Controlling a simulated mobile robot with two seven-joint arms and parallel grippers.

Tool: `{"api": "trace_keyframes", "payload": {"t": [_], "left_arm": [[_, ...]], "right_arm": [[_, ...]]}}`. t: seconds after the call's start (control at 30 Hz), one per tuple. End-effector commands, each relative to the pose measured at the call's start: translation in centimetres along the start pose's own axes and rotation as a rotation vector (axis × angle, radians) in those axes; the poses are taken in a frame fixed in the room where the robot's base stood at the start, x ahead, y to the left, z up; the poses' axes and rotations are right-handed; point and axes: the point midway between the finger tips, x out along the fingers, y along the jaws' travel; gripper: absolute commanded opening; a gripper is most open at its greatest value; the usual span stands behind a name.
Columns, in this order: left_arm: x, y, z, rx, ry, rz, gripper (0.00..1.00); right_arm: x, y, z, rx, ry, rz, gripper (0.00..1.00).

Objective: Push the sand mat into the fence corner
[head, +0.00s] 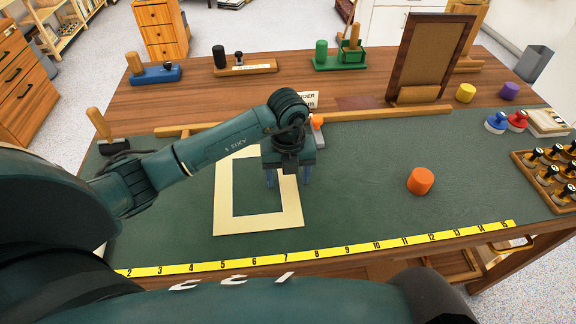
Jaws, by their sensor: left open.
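The sand mat (258,222) is a flat cream rectangular frame with an open middle. It lies on the green work surface, left of centre, slightly turned. The fence (375,114) is a light wooden rail along the back of the green surface, and its left end (172,131) shows beyond my arm. My forearm hides part of the rail and part of the mat's far edge, so I cannot make out the fence corner clearly. My left gripper (288,182) points down over the mat's right bar, open, with fingers apart. I cannot tell whether they touch it. My right gripper is not in view.
A yellow ruler strip (315,252) runs along the front edge. An orange cylinder (420,181) stands right of the mat. A wooden-handled roller (104,130) is at the left, and a stamp rack (550,178) at the right. An upright frame (433,60) stands behind the fence.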

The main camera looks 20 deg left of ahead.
Motion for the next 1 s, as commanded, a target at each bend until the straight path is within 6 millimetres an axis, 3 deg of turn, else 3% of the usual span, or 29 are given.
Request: {"api": "trace_keyframes", "payload": {"t": [0.27, 0.83, 1.0], "left_arm": [[0.09, -0.01, -0.01, 0.0, 0.0, 0.0, 0.63], [0.05, 0.0, 0.01, 0.0, 0.0, 0.0, 0.16], [0.07, 0.11, 0.15, -0.001, 0.0, 0.001, 0.14]], "right_arm": [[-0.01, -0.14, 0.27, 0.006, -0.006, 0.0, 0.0], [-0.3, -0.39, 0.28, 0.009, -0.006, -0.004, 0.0], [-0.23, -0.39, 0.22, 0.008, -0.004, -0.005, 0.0]]}}
